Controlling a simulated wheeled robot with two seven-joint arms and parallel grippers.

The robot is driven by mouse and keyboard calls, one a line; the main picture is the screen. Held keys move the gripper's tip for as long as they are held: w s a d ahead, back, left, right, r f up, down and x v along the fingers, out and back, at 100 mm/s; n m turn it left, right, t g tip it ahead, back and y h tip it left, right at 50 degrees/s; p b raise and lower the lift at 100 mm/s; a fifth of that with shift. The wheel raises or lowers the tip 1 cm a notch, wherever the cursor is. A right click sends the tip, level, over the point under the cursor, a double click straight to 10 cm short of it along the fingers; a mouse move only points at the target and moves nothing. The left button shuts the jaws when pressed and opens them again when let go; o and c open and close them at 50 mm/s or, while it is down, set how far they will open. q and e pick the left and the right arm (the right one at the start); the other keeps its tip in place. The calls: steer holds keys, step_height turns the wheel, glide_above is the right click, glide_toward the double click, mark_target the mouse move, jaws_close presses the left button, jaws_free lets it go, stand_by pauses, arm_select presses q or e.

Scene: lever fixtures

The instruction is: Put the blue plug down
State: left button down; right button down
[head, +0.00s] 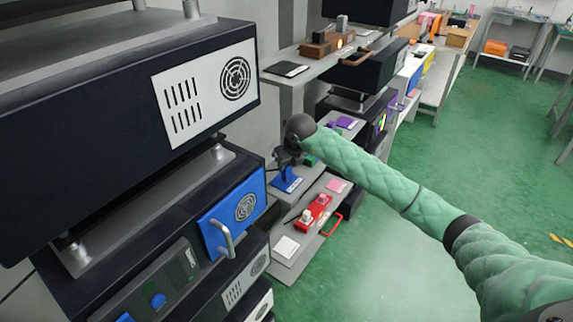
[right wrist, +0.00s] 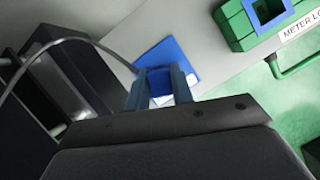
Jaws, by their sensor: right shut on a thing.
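My right gripper (head: 288,155) is over the lower shelf, pointing down, at the end of my green-sleeved arm. It is shut on the blue plug (head: 287,174), which is mostly hidden by the gripper in the head view. In the right wrist view the plug (right wrist: 158,83) shows as a blue piece between the two fingertips (right wrist: 160,92). A flat blue pad (head: 288,184) lies on the shelf under the plug; the pad also shows in the right wrist view (right wrist: 172,56) just beyond the fingertips. I cannot tell whether plug and pad touch. My left gripper is not in view.
A red fixture (head: 315,212) with a handle and a white pad (head: 286,247) are on the nearer shelf. A green block (right wrist: 240,32) with a blue square opening stands near the blue pad. Dark cabinets (head: 120,90) crowd the left; green floor (head: 400,270) is open at right.

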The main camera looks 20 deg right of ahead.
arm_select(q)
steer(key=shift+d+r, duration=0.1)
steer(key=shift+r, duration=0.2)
arm_select(e)
steer(key=shift+f, duration=0.1)
steer(key=c, duration=1.2)
jaws_free()
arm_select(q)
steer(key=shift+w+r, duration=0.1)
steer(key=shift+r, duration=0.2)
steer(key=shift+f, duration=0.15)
arm_select(e)
steer(key=shift+r, duration=0.25)
steer(key=shift+s+r, duration=0.15)
steer(key=shift+r, duration=0.1)
steer(key=shift+b+v, duration=0.5)
steer(key=shift+v, duration=0.4)
arm_select(q)
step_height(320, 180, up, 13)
steer(key=b, duration=0.2)
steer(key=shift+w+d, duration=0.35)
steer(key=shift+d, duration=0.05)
arm_select(e)
steer(key=v, duration=0.9)
steer(key=shift+s+r, duration=0.15)
steer(key=shift+r, duration=0.05)
